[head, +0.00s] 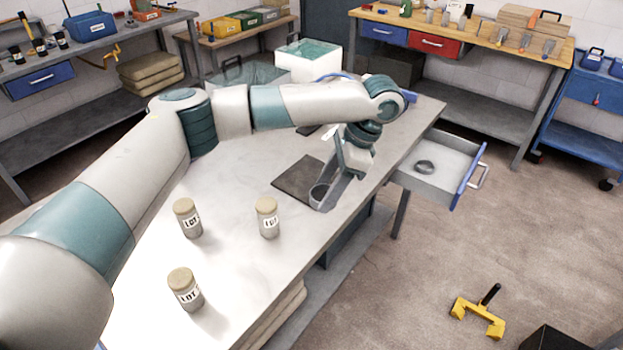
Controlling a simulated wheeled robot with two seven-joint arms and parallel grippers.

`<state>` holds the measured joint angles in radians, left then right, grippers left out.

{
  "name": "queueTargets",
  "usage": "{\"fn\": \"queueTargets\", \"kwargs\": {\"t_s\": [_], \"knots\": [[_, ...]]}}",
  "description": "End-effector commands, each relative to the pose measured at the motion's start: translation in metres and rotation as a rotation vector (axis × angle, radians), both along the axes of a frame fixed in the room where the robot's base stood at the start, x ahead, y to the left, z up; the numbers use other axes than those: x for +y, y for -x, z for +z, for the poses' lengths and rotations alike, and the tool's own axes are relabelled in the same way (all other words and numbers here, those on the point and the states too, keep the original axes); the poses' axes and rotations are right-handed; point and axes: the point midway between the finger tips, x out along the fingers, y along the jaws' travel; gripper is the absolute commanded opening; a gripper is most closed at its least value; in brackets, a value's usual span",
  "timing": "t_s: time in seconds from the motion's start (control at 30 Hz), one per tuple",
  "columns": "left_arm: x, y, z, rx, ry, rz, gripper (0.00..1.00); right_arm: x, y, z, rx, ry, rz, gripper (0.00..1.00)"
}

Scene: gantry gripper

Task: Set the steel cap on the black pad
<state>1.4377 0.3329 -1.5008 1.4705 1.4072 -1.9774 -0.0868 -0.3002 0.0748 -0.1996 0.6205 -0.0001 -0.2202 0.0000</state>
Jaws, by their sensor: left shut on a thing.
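The black pad (293,178) lies flat on the pale workbench near its right edge. My left gripper (324,192) points down at the pad's near right corner. It is shut on a small round grey metal piece, which looks like the steel cap (318,194). The cap overlaps the pad's corner in the picture; I cannot tell whether it touches the pad or is just above it. The fingers hide part of the cap. My right gripper is not in view.
Three lidded jars stand on the workbench (240,262): one (187,218), another (268,218) and a nearer one (185,290). An open drawer (440,190) at the right holds a round grey piece (425,167). A yellow tool (478,318) lies on the floor.

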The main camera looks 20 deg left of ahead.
Motion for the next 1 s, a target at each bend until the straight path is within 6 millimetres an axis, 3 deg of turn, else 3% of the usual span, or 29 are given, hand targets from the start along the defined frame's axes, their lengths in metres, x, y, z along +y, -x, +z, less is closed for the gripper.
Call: {"fn": "queueTargets", "kwargs": {"t_s": [0.5, 1.0], "knots": [[-0.023, -0.087, 0.019, 0.000, 0.002, -0.789, 0.23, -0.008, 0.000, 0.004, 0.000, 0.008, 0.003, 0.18], [-0.030, -0.155, 0.025, -0.001, 0.007, -1.514, 0.23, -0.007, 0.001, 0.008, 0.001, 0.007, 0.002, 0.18]]}}
